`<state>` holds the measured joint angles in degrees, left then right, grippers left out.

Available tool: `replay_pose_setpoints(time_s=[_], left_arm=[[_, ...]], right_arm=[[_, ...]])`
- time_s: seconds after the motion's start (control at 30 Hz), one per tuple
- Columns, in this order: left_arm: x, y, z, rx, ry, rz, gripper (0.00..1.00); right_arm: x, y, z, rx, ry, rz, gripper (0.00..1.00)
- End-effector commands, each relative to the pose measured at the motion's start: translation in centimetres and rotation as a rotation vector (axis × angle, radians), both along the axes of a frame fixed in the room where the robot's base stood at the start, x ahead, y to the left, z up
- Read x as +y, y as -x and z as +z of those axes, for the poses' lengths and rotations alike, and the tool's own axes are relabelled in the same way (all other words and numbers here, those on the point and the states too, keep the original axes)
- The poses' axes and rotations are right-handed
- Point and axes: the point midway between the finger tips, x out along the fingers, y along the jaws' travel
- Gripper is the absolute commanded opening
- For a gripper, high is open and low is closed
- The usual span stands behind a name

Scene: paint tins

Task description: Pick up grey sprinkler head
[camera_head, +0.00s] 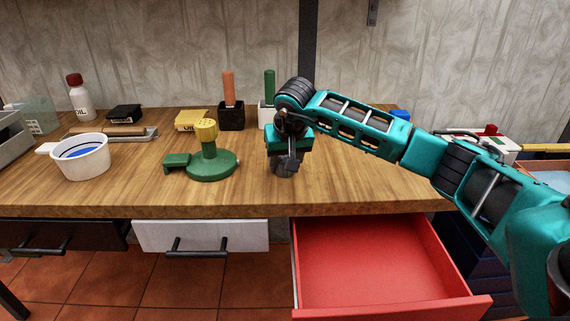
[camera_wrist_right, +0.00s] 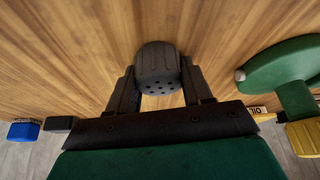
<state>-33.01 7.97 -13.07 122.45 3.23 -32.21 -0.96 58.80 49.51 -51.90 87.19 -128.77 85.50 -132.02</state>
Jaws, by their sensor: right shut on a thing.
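The grey sprinkler head (camera_wrist_right: 158,62) is a dark, ribbed, rounded piece with small holes in its face. In the right wrist view it sits between the two fingers of my right gripper (camera_wrist_right: 157,84), which is shut on it. In the head view my right gripper (camera_head: 285,163) points down at the front middle of the table, with the head (camera_head: 284,171) low between its fingers, largely hidden. I cannot tell whether the head touches the wood. My left gripper is out of view.
A green sprinkler base (camera_head: 211,167) with a yellow head (camera_head: 206,130) stands left of my right gripper. A white pot (camera_head: 92,163) with blue inside stands further left. A red drawer (camera_head: 375,265) is open and empty below the wooden table (camera_head: 350,190).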

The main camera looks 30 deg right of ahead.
Motion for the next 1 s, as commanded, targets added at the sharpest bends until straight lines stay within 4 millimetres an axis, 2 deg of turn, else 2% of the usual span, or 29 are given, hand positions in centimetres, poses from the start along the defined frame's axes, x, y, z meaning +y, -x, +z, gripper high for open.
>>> replay_pose_setpoints(time_s=[0.17,0.37,0.57,0.8,1.0], left_arm=[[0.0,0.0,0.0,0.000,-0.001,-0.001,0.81],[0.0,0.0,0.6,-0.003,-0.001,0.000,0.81],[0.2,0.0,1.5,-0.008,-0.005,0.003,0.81],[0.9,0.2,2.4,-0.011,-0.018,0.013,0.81],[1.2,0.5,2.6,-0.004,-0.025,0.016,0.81]], right_arm=[[0.0,0.0,0.2,-0.001,0.000,0.000,0.21],[0.0,-0.1,1.9,-0.004,0.001,-0.001,0.21],[-0.1,-0.1,6.4,-0.006,0.000,-0.001,0.21],[0.0,-0.1,13.5,-0.005,0.000,-0.001,0.21],[0.0,0.0,17.7,-0.003,0.000,0.000,0.21]])
